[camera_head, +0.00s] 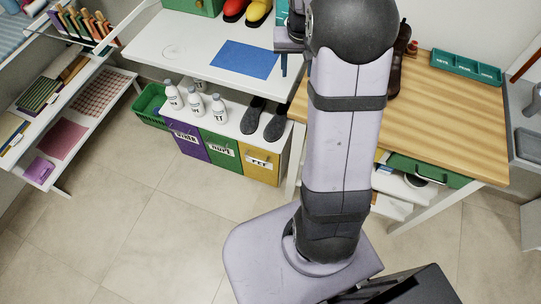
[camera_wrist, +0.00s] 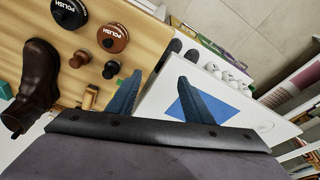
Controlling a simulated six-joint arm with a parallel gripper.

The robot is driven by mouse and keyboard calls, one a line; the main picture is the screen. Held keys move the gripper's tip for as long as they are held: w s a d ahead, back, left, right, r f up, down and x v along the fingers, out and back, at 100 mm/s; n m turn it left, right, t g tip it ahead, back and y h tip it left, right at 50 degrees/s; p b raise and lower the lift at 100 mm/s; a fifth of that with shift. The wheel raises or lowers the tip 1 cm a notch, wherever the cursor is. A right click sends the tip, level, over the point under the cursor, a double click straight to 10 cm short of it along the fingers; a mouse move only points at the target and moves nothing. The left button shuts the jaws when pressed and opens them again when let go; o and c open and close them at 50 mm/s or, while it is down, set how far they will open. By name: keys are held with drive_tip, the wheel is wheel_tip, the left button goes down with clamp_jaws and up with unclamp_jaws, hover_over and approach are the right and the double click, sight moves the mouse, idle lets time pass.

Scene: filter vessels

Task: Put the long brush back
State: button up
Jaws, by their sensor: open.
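I cannot pick out the long brush with certainty in either view. A small tan wooden piece (camera_wrist: 90,97) stands on the wood-topped table beside my left finger in the wrist view; its lower part is cut off by my gripper, so I cannot tell whether it is part of a brush. My gripper (camera_wrist: 158,88) is open, its two blue fingers wide apart with nothing visible between them. It is above the boundary between the wooden table (camera_wrist: 38,20) and the white table (camera_wrist: 152,102). In the head view my arm hides most of it.
On the wooden table are a brown boot (camera_wrist: 35,80), a black polish tin (camera_wrist: 69,13), a brown polish tin (camera_wrist: 113,37) and small knobbed items. The white table holds a blue mat (camera_head: 244,59) and red and yellow shoes. A green tray (camera_head: 466,68) is at back right.

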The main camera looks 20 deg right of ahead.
drive_tip(key=s+a+f+n+g, duration=0.1)
drive_tip(key=s+a+f+n, duration=0.1)
drive_tip(key=s+a, duration=0.7)
drive_tip(key=s+a+f+n+g+y, duration=0.1)
drive_tip(key=s+a+f+n, duration=0.1)
drive_tip(key=s+a, duration=0.6)
drive_tip(key=s+n, duration=0.1)
drive_tip(key=s, duration=0.3)
drive_tip(key=shift+s+a+f, duration=0.15)
drive_tip(key=shift+a+f, duration=0.1)
drive_tip(key=shift+a, duration=0.15)
wheel_tip(320, 180, down, 37)
drive_tip(key=b, duration=3.6)
drive_tip(key=shift+r+b, duration=0.2)
drive_tip(key=shift+b, duration=0.1)
